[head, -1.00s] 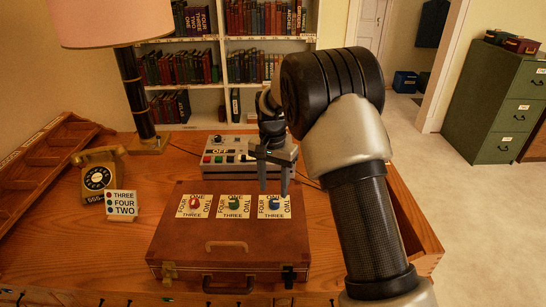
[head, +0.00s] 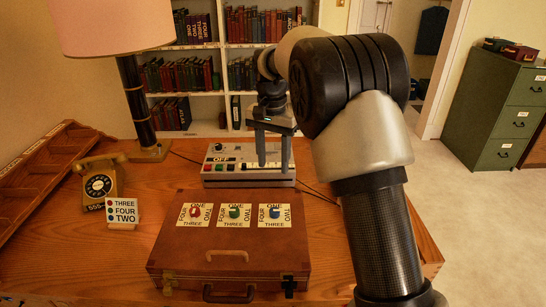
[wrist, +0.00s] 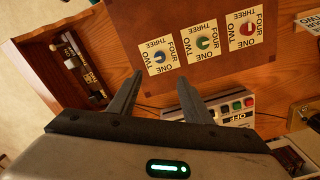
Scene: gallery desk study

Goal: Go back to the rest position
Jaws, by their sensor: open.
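A brown case (head: 170,240) lies shut on the desk, nearer than the gripper. Its lid bears a red, a green and a blue knob on white number plates. The case also shows in the wrist view (wrist: 215,75).
A rotary phone (head: 98,187), a small sign (head: 123,212) and a lamp (head: 135,90) stand on the left of the desk. A bookshelf (head: 205,108) is behind. A green cabinet (head: 495,110) stands at the right, with open floor before it.

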